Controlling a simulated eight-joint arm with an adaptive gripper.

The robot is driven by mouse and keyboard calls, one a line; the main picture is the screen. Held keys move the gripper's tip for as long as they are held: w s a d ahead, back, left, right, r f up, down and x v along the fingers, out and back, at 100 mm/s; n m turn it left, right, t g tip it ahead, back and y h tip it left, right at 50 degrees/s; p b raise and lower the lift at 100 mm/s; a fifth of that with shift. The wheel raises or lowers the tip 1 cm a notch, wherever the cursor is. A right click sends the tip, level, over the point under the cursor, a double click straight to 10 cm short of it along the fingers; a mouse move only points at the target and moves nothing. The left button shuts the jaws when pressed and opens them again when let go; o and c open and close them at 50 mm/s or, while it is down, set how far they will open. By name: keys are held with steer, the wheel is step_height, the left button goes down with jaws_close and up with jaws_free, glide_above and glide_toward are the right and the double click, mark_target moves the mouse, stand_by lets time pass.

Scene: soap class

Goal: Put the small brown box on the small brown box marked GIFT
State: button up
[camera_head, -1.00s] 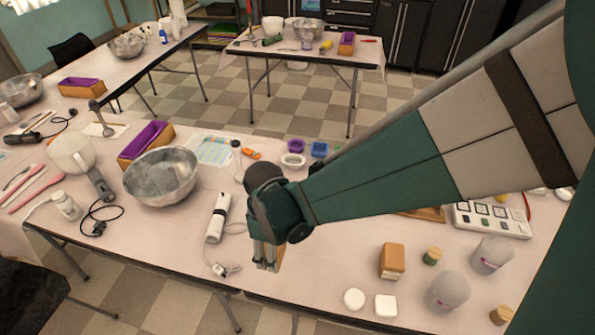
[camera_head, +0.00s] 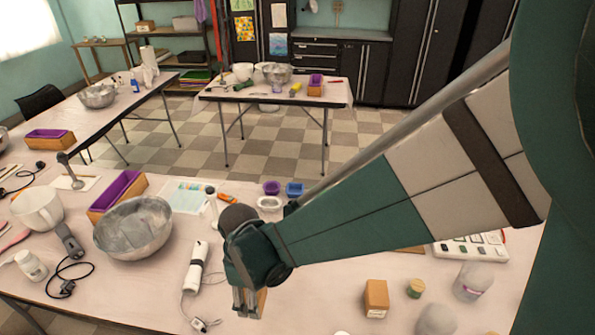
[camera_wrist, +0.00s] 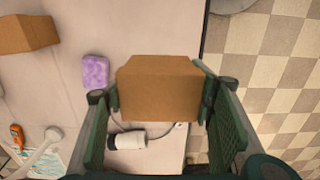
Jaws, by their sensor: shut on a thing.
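My gripper (camera_head: 248,302) is shut on a small brown box (camera_wrist: 158,92), which sits between both fingers in the wrist view. In the head view only a sliver of this box (camera_head: 262,300) shows beside the fingers, near the table's front. A second small brown box (camera_head: 376,298) stands upright on the table to the right of my gripper, apart from it. A brown box also shows at the upper left of the wrist view (camera_wrist: 25,33). I cannot read a GIFT mark on either box.
A purple soap bar (camera_wrist: 96,71) and a white cylindrical device (camera_wrist: 127,140) with a cord lie near the held box. A small wood-topped jar (camera_head: 415,288) and grey rounded containers (camera_head: 472,281) stand right of the standing box. A metal bowl (camera_head: 133,228) is at left.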

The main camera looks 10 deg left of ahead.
steer(key=w+d+r+p, duration=0.2)
steer(key=w+r, duration=0.1)
steer(key=w, duration=0.6)
steer(key=w+d+r+p, duration=0.2)
steer(key=w+p, duration=0.1)
steer(key=w, duration=0.6)
steer(key=w+d+r+p, duration=0.2)
steer(key=w+r, duration=0.1)
steer(key=w, duration=0.6)
steer(key=shift+w+r+p, duration=0.25)
steer(key=shift+r+p, duration=0.1)
steer(key=shift+p, duration=0.05)
steer(key=shift+f, duration=3.15)
steer(key=shift+f, duration=0.1)
steer(key=shift+f+b, duration=0.3)
steer(key=shift+f, duration=1.45)
steer(key=shift+f, duration=0.2)
steer(key=o, duration=1)
